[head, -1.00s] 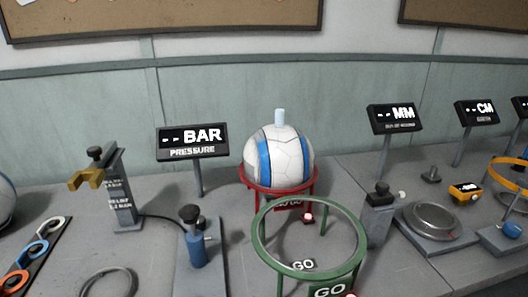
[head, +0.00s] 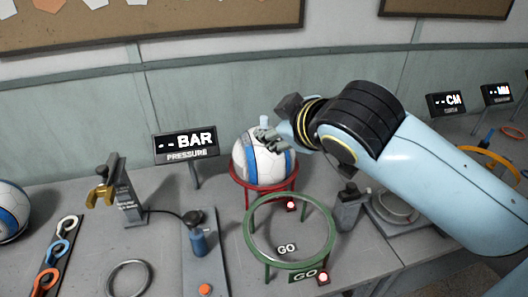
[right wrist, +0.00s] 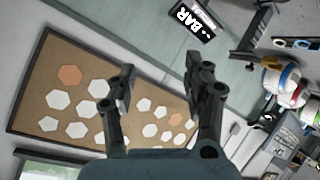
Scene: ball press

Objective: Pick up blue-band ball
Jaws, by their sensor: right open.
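A white ball with blue bands (head: 262,166) sits in a red ring stand (head: 243,184) at the middle of the bench. Another white ball with a blue band (head: 12,212) is cut off by the left edge of the head view. My right gripper (head: 268,136) overlaps the top of the middle ball in the head view. In the right wrist view its fingers (right wrist: 157,74) are spread and empty, facing the corkboard. A ball with blue (right wrist: 281,84) shows there at the right, outside the fingers. My left gripper is not in view.
A green ring stand (head: 250,233) marked GO stands in front of the red one. A pressure display (head: 185,145), a blue pump (head: 197,238) and a yellow-jawed tool (head: 103,195) stand to the left. A metal ring (head: 129,278) lies at the front. A corkboard (head: 160,40) hangs behind.

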